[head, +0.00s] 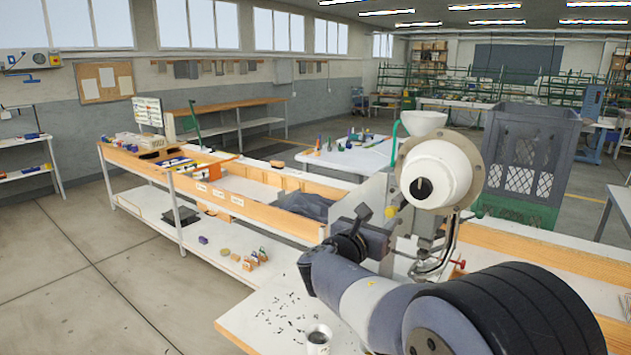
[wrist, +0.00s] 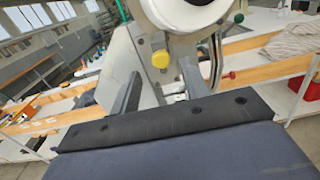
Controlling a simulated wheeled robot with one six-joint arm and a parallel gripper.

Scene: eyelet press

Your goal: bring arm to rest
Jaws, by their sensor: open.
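My gripper (wrist: 160,70) is open in the wrist view, its two dark fingers apart with nothing held between them.
A white cup (head: 318,338) stands on the near bench among small dark scattered bits (head: 281,312). A long wooden-edged bench (head: 240,205) holds boxes and dark cloth. A grey crate (head: 527,150) stands behind the press at right. The floor at left (head: 90,260) is clear.

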